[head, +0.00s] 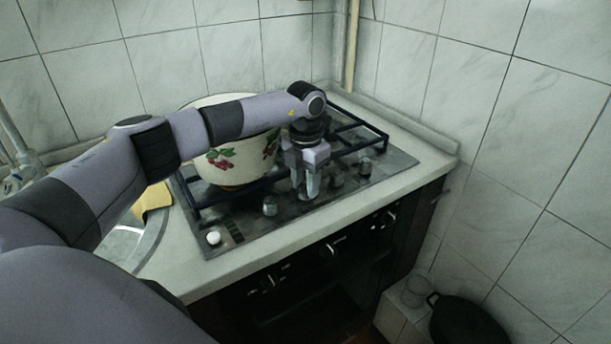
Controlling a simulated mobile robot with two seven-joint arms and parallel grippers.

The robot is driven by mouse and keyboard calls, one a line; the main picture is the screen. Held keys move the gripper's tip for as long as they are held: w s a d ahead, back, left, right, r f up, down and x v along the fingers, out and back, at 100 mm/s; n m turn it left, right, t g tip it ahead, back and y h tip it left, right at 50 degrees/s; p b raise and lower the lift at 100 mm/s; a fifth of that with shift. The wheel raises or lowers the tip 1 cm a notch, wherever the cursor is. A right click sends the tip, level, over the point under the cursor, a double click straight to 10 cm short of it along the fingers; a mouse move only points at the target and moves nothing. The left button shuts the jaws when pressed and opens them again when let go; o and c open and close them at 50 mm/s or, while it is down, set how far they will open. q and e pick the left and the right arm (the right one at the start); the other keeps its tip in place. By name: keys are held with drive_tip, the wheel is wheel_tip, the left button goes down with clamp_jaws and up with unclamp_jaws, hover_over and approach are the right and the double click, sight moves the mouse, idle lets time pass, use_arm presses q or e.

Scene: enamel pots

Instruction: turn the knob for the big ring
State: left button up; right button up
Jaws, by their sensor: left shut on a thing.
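The dark cooktop (280,222) has a row of knobs along its front edge. One knob (269,205) stands left of my left gripper, and two more, a middle one (337,175) and a right one (365,167), stand to its right. My left gripper (307,190) points down at the row and is shut on a knob between these. The fingers mostly hide that knob, so I cannot tell how it is turned. A cream enamel pot (228,167) with red cherries stands on the left rings, partly behind my arm. My right gripper is not in view.
A white button (213,237) sits at the cooktop's front left corner. Black pan supports (372,131) rise behind the knobs. A yellow cloth (153,199) lies by the sink. A black pot (466,321) and a glass (415,291) stand low at right.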

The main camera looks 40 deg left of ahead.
use_arm(q)
drive_tip(key=n+p, duration=0.2)
drive_tip(key=n, duration=0.3)
drive_tip(key=shift+r+n, duration=0.1)
drive_tip(key=shift+n, duration=0.2)
idle(0.4)
drive_tip(key=o, duration=1.1)
drive_tip(key=shift+c, duration=0.2)
drive_tip(key=shift+r+b, duration=0.3)
drive_tip(key=shift+r, duration=3.25)
